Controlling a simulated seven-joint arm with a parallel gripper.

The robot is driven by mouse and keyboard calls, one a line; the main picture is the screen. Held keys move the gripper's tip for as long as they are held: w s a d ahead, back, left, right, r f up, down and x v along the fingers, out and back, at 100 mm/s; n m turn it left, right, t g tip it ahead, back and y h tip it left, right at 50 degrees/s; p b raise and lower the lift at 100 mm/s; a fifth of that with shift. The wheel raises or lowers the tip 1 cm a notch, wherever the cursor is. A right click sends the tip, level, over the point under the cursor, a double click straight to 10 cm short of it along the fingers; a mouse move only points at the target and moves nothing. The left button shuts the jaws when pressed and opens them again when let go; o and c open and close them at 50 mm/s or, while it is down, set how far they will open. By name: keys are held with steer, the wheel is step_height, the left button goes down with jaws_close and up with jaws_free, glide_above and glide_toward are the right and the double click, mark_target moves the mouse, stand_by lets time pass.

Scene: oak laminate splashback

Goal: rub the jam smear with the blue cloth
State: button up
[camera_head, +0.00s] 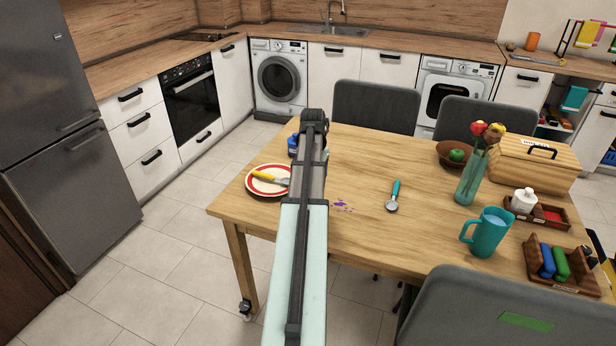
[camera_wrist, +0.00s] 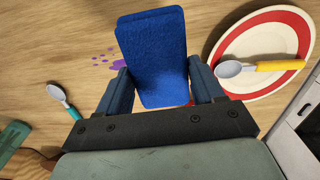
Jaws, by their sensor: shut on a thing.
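The blue cloth (camera_wrist: 152,50), a thick folded pad, is held between the two fingers of my gripper (camera_wrist: 160,86) in the wrist view. My gripper is shut on it. In the head view only a bit of the blue cloth (camera_head: 292,144) shows beside my arm, and the fingers are hidden. The jam smear (camera_head: 342,206) is a patch of small purple spots on the wooden table, just right of my arm. In the wrist view the smear (camera_wrist: 107,60) lies left of the cloth, partly hidden behind it. I cannot tell the cloth's height above the table.
A red-rimmed plate (camera_head: 254,186) with a yellow-handled utensil (camera_wrist: 275,66) lies beside the cloth. A teal-handled spoon (camera_head: 393,197) lies right of the smear. A teal mug (camera_head: 487,233), flower vase (camera_head: 470,183), bowl (camera_head: 448,154) and wooden box (camera_head: 532,168) stand further right.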

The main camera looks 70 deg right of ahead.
mark_target(356, 207)
steer(key=s+d+f, duration=0.2)
steer(key=s+d, duration=0.2)
steer(key=d, duration=0.1)
steer(key=shift+f, duration=3.5)
steer(key=shift+s+f, duration=0.3)
steer(key=shift+s, duration=0.4)
steer(key=shift+c, duration=0.3)
steer(key=shift+s, duration=4.6)
steer(key=shift+w, duration=5.45)
step_height(356, 207, up, 8)
steer(key=shift+s, duration=0.15)
